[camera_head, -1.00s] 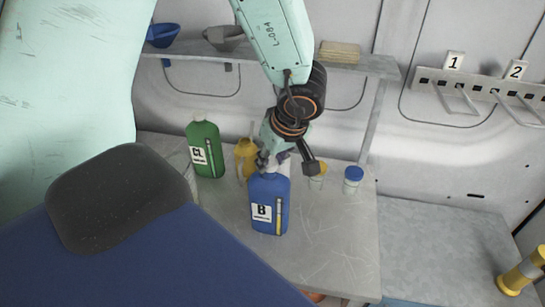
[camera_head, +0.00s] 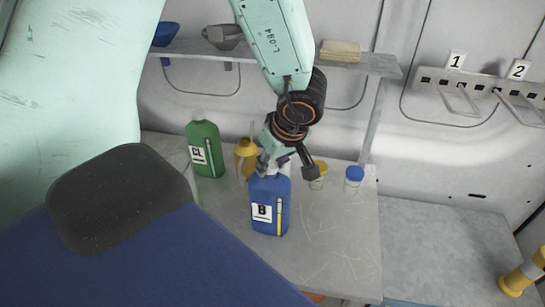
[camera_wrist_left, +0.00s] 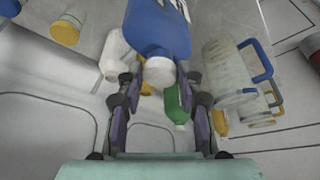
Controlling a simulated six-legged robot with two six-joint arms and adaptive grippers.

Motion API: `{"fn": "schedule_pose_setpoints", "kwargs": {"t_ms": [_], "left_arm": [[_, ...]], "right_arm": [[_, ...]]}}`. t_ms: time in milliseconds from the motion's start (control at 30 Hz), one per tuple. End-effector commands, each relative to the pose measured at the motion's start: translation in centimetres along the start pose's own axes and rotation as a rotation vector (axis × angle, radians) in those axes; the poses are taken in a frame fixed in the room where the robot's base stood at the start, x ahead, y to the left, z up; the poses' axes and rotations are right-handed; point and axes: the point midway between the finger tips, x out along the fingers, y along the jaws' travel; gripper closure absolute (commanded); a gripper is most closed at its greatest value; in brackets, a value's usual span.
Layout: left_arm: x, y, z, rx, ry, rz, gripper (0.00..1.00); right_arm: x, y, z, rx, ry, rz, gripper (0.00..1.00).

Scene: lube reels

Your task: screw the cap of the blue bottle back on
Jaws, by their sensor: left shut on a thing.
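The blue bottle (camera_head: 270,212), marked B, stands upright on the grey bench. Its white cap (camera_wrist_left: 159,72) sits at the bottle's mouth in the left wrist view, where the blue bottle (camera_wrist_left: 158,25) also shows. My left gripper (camera_head: 271,166) comes down from above onto the bottle's top. In the wrist view its two fingers (camera_wrist_left: 160,90) lie on either side of the white cap, shut on it. How far the cap is turned on the thread cannot be told. My right gripper is out of view.
A green bottle (camera_head: 205,150) and a yellow can (camera_head: 246,152) stand left of the blue bottle. A yellow-lidded jar (camera_head: 318,180) and blue-lidded jar (camera_head: 353,182) stand right. A shelf (camera_head: 384,66) runs behind. The bench's front right is clear.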

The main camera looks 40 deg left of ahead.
Motion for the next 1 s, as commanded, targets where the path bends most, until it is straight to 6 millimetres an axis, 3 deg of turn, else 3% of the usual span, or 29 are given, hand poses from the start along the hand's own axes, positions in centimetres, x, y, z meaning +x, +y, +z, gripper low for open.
{"fn": "schedule_pose_setpoints", "kwargs": {"t_ms": [1000], "left_arm": [[-0.75,0.04,-0.37,-0.003,0.000,0.009,0.88]], "right_arm": [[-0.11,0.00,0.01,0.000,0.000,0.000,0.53]]}}
